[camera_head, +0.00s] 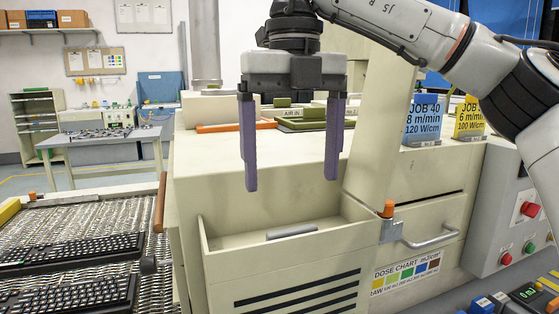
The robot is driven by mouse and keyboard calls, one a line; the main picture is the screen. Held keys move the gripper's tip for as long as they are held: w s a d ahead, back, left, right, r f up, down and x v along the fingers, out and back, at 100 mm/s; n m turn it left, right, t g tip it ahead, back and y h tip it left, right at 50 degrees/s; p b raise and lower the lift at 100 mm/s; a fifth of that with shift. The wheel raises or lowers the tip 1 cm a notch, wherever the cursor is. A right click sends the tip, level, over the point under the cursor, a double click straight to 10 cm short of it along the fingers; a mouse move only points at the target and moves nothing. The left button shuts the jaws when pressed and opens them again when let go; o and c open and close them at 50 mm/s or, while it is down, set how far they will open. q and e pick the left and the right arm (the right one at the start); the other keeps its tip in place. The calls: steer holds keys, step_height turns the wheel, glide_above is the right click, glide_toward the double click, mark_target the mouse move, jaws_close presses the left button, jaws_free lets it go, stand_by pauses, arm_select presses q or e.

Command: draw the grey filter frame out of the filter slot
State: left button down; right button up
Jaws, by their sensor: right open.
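My right gripper (291,184) hangs pointing down with its two purple fingers wide apart and nothing between them. It appears over the open-topped cream pocket (222,268) on the front of the machine, which has dark louvres on its face. A grey bar (291,230) shows inside this pocket, below and between the fingertips, apart from them. It looks like the top of the grey filter frame; the rest is hidden behind the pocket's front wall. My left gripper is not in view.
The cream machine body (205,165) stands behind the pocket. An orange bar (235,127) and an olive-green part (305,121) lie on top. A drawer handle (430,238) and an orange-topped post (388,209) are at right. A mesh conveyor with keyboards (70,255) is at left.

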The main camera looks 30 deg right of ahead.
mark_target(293, 229)
step_height(293, 229, down, 8)
steer(key=b, duration=0.3)
steer(key=shift+s+r+b, duration=0.15)
steer(key=shift+r+b, duration=0.05)
steer(key=shift+b, duration=0.15)
steer(key=shift+f, duration=0.75)
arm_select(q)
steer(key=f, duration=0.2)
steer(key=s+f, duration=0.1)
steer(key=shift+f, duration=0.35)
arm_select(e)
steer(key=shift+f, duration=0.35)
steer(key=shift+c, duration=0.4)
